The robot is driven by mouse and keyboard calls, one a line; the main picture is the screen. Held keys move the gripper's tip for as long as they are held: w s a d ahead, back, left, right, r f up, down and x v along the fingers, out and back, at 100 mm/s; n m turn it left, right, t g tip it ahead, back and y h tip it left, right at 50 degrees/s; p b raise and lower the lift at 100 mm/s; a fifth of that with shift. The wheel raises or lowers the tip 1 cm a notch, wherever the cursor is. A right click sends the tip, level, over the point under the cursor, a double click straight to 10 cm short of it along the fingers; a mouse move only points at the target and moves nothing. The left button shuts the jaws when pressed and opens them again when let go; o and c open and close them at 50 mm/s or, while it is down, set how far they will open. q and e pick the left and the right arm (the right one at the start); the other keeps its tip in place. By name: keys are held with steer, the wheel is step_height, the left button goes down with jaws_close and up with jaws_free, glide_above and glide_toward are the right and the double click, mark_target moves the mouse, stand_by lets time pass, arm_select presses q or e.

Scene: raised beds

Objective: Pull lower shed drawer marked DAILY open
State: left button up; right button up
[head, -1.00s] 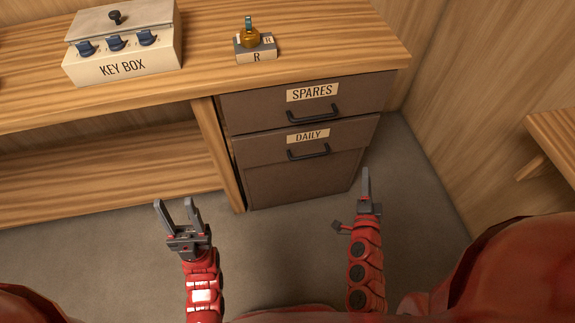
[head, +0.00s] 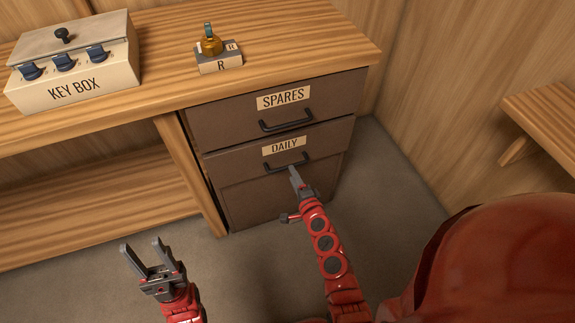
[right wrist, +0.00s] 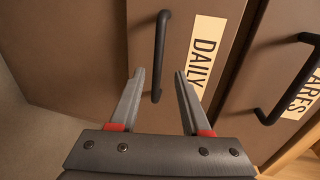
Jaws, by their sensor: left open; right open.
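The lower drawer marked DAILY (head: 240,160) is brown, with a label and a black bar handle (head: 273,169); its front looks flush with the cabinet. My right gripper (head: 294,172) is at the right part of this handle in the head view and partly covers it. In the right wrist view the DAILY handle (right wrist: 161,50) runs upright, and its near end lies between the open fingers (right wrist: 158,75). No firm contact shows. My left gripper (head: 141,248) is open and empty, low at the left over the floor.
The SPARES drawer (head: 340,97) with its own handle (head: 287,122) is directly above. On the wooden bench top stand a key box (head: 75,88) and a small block marked R (head: 220,66) with a brass item. A wooden ledge (head: 545,115) juts out at the right.

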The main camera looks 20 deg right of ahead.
steer(key=shift+b+x, duration=0.5)
steer(key=shift+x, duration=2.4)
steer(key=shift+c, duration=0.2)
jaws_close()
